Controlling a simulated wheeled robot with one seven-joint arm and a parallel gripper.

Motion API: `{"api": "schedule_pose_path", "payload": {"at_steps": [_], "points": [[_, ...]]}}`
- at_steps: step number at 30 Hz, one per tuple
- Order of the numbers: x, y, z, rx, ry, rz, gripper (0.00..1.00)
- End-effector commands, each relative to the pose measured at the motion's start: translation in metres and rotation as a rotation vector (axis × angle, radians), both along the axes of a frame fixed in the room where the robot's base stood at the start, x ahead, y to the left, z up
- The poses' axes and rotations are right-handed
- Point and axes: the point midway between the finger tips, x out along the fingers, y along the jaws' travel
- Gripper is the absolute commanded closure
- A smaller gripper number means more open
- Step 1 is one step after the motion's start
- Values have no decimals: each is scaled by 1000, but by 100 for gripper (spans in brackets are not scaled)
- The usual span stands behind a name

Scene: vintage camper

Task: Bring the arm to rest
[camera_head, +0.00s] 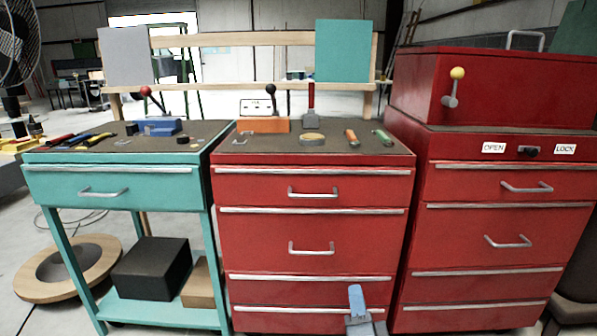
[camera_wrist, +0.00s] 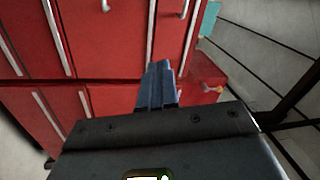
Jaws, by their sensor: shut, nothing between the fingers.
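My gripper (camera_head: 356,297) shows at the bottom of the head view, low in front of the red middle cabinet (camera_head: 312,255). Its blue-grey fingers point up and are shut together, with nothing between them. In the wrist view the shut fingers (camera_wrist: 161,75) stand out against red drawer fronts, and the dark gripper body fills the lower part. The rest of my arm is mostly below the head view's edge. Whether the fingers touch the cabinet cannot be told.
A teal workbench (camera_head: 120,178) stands at left, with a dark box (camera_head: 152,268) on its lower shelf. A taller red cabinet (camera_head: 500,235) with drawer handles stands at right. Tools lie on the worktops. A round wooden disc (camera_head: 92,255) lies on the floor at far left.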

Motion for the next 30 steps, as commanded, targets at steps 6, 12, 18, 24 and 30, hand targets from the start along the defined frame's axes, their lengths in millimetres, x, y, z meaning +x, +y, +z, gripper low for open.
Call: {"api": "schedule_pose_path", "payload": {"at_steps": [6, 12, 18, 24, 30], "points": [[-95, -47, -36, -253, 49, -18, 100], [-182, -75, -49, -469, 99, -19, 100], [-268, -92, -46, -668, 157, -9, 100], [-348, -99, -28, -851, 218, 9, 100], [-417, -98, 3, -1019, 283, 34, 100]]}}
